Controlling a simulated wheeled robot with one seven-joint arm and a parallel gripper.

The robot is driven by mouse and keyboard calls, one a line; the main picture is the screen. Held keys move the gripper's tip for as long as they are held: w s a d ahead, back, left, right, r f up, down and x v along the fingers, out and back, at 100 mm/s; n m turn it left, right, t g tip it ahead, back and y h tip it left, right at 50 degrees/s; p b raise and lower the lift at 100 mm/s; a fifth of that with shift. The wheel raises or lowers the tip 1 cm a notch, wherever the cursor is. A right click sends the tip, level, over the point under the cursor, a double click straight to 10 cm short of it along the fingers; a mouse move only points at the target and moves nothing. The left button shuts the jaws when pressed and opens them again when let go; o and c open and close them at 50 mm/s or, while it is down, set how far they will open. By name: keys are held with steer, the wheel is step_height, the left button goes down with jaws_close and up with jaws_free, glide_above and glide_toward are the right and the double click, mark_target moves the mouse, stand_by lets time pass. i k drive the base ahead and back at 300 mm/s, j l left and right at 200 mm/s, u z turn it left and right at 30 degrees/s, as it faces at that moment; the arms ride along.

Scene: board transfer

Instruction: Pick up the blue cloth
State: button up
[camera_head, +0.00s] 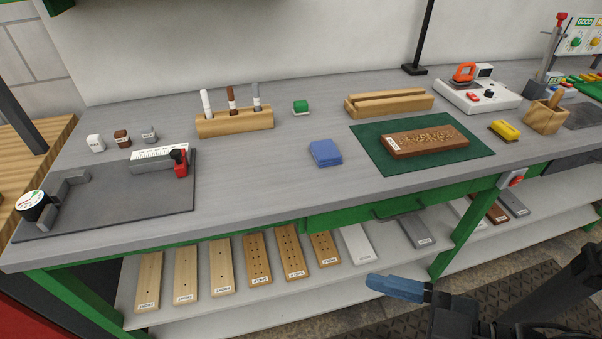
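The blue cloth (325,153) lies as a small folded pad on the grey bench top, left of the green mat and near the bench's front edge. My gripper (398,287) shows at the lower right, in front of the bench and well apart from the cloth. One blue-tipped finger points left. The rest of the gripper is dark and partly cut off by the bottom edge, so its opening cannot be made out. Nothing is seen held in it.
A green mat (474,158) bears a brown board (426,140). The lower shelf (290,309) holds several boards. Bare bench surrounds the cloth.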

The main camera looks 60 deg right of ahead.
mark_target(325, 152)
steer(key=i+j+z, duration=0.15)
steer(key=j+z, duration=0.15)
steer(key=i+j+z, duration=0.15)
steer(key=j+z, duration=0.15)
steer(key=i+j+z, duration=0.1)
steer(key=j+z, duration=0.15)
steer(key=j, duration=0.15)
steer(key=j+z, duration=0.3)
steer(key=i+j, duration=0.05)
steer(key=j, duration=0.05)
